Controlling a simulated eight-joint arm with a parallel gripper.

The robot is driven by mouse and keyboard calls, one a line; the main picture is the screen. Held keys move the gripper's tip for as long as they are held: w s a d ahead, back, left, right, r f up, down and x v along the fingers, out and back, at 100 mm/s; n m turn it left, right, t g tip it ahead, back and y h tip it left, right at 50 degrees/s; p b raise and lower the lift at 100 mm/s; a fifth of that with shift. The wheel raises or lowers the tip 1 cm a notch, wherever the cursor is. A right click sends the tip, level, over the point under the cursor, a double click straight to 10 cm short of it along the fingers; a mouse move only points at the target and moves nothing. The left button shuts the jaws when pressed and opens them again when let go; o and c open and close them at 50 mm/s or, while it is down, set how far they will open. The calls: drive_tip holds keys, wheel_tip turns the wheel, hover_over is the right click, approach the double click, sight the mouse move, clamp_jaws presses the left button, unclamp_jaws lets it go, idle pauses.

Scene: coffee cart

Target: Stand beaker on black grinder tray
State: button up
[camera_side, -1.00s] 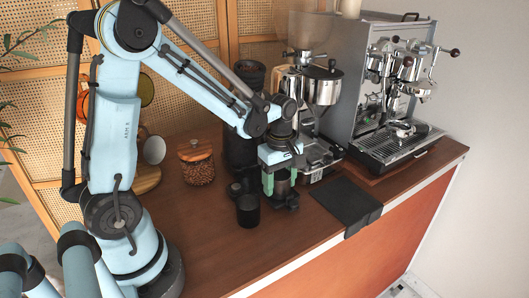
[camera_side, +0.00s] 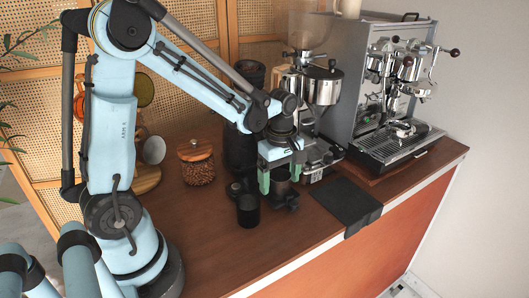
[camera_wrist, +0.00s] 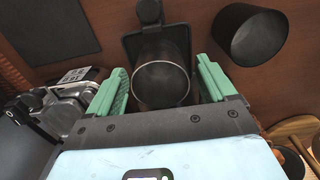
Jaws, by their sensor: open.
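The beaker (camera_wrist: 162,84), a dark metallic cup with a bright rim, stands upright between my gripper's fingers in the wrist view. It appears to rest on the black grinder tray (camera_wrist: 131,47), whose flat plate shows behind and beside it; their contact is hidden. In the side view the beaker (camera_side: 281,174) is partly covered by the fingers, and the tray (camera_side: 291,205) shows just below. My gripper (camera_wrist: 160,88) is open, with a green finger on each side of the beaker and visible gaps to it. It also shows in the side view (camera_side: 280,178).
A black cup (camera_side: 248,211) stands left of the tray, close to my gripper; it is at the upper right in the wrist view (camera_wrist: 258,36). The grinder (camera_side: 322,90) is just behind. A black mat (camera_side: 345,200) lies right. A bean jar (camera_side: 197,165) stands left.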

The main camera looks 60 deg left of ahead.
wheel_tip(320, 180, up, 11)
drive_tip(key=s+d+f+m+t, duration=0.1)
drive_tip(key=s+d+m+t, duration=0.4)
drive_tip(key=m, duration=1.3)
drive_tip(key=shift+s+d+f+t, duration=0.4)
drive_tip(key=shift+s+t, duration=0.35)
drive_tip(key=shift+t, duration=0.35)
